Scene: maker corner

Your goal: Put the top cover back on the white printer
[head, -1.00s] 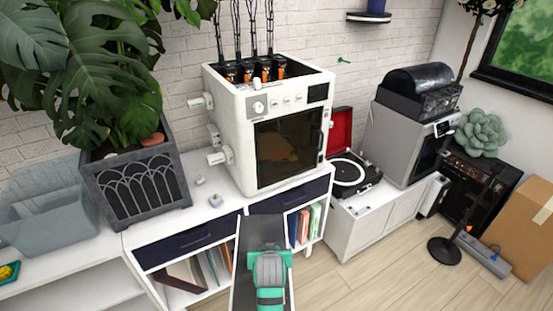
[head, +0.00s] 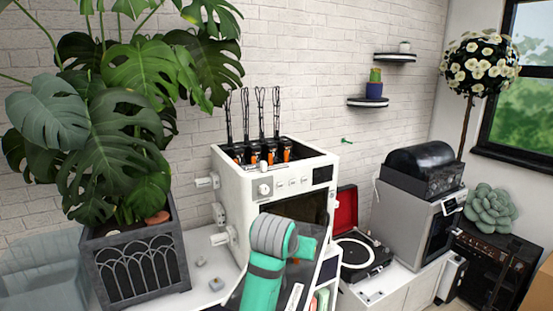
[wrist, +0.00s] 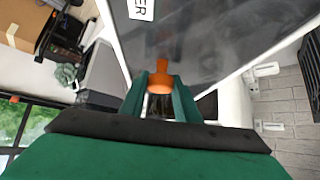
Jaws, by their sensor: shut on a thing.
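The white printer (head: 233,195) stands on the white cabinet against the brick wall. Its top is open, with orange-and-black parts and upright black cable chains (head: 261,115) showing in it. My gripper (wrist: 160,94) is shut on the orange knob (wrist: 160,72) of a dark, smoky flat cover (wrist: 225,45) with a white label. In the head view, part of the cover (head: 293,298) shows low in front of the printer, tilted, below its open top. My arm hides much of the cover and the printer's door there. The fingertips are hidden in the head view.
A planter (head: 138,275) with a large leafy plant stands left of the printer, its leaves near the printer's top. A record player (head: 362,255) and a grey machine with a black hood (head: 420,170) stand right. Wall shelves (head: 368,102) hang at upper right.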

